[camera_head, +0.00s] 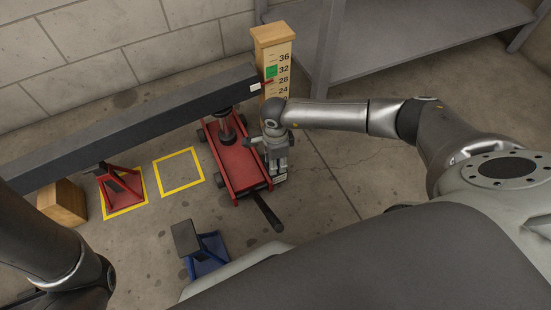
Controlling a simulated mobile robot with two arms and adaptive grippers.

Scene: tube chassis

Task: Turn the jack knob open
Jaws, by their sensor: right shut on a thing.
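A red floor jack (235,168) stands on the concrete floor, its saddle post under a long dark beam (135,128). Its black handle (267,213) sticks out at the near end. My right gripper (279,174) reaches down at the right side of the jack's near end. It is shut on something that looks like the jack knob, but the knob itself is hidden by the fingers. My left arm shows at the lower left, and its gripper is out of view.
A wooden height gauge (273,55) stands behind the jack. A red stand (120,184) and a wooden block (63,202) are under the beam at left. A blue stand (203,250) stands nearer. A yellow floor square (179,173) is empty. A grey shelf (425,35) is at back right.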

